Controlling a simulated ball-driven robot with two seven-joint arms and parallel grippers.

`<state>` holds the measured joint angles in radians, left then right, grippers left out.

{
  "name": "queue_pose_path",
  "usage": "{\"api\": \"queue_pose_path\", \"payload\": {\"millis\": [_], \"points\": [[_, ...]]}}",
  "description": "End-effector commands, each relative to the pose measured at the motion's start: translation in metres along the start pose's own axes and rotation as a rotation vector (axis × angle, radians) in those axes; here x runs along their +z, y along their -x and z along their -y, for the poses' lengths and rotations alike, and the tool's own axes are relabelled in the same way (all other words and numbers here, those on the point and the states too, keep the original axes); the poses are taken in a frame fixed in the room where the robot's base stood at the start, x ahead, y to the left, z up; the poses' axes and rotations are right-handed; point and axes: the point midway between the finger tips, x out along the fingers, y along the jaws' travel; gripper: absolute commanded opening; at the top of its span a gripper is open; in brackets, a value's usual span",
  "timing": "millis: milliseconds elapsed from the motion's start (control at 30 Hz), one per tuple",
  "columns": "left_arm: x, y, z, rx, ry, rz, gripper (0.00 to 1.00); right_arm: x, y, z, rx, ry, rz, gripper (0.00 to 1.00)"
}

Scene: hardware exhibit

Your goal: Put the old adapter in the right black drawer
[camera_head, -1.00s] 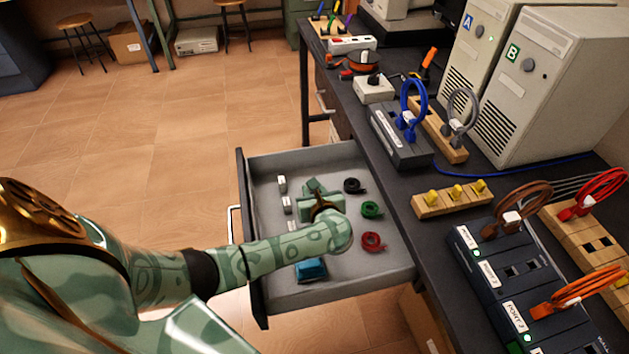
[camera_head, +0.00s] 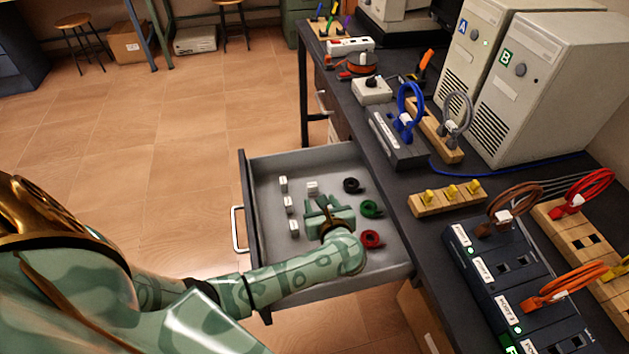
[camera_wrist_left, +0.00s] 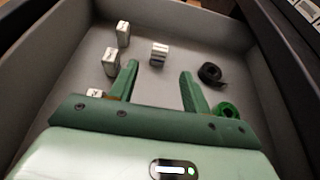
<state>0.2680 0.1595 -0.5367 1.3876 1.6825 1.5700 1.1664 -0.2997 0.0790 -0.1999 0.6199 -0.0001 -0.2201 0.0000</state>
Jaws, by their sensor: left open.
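An open drawer (camera_head: 268,165) with a dark front and grey inside sticks out from the black workbench. Inside it lie several small whitish blocks that look like adapters. One ribbed block (camera_head: 312,187) lies apart, ahead of my left gripper (camera_head: 318,203). In the left wrist view this ribbed block (camera_wrist_left: 159,53) lies on the drawer floor beyond the open, empty fingers (camera_wrist_left: 158,78), roughly in line with the gap between them. Three other white blocks (camera_head: 288,204) stand in a row near the drawer front. I cannot tell which one is the old adapter. My right gripper is out of view.
Black (camera_head: 351,185), green (camera_head: 370,208) and red (camera_head: 371,239) coils lie in the drawer near the bench. The bench holds a port box (camera_head: 487,268) with cables, a wooden block with yellow plugs (camera_head: 447,199) and computer towers (camera_head: 555,90). The floor left of the drawer is clear.

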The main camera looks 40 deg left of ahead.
Motion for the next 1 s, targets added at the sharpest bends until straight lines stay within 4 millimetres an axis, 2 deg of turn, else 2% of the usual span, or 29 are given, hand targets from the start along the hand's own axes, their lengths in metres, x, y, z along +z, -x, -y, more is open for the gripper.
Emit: {"api": "queue_pose_path", "payload": {"millis": [33,100,300,1000], "points": [[0.002,0.012,0.000,-0.001,0.002,-0.002,0.48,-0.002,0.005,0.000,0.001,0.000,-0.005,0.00],[0.002,0.025,0.000,0.000,0.002,-0.002,0.48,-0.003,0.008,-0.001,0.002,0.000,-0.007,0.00],[0.000,0.043,0.000,0.000,-0.001,0.000,0.48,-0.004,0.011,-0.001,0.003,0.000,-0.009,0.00],[-0.001,0.044,0.000,0.000,-0.001,0.000,0.48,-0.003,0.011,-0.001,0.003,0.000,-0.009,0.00]]}}
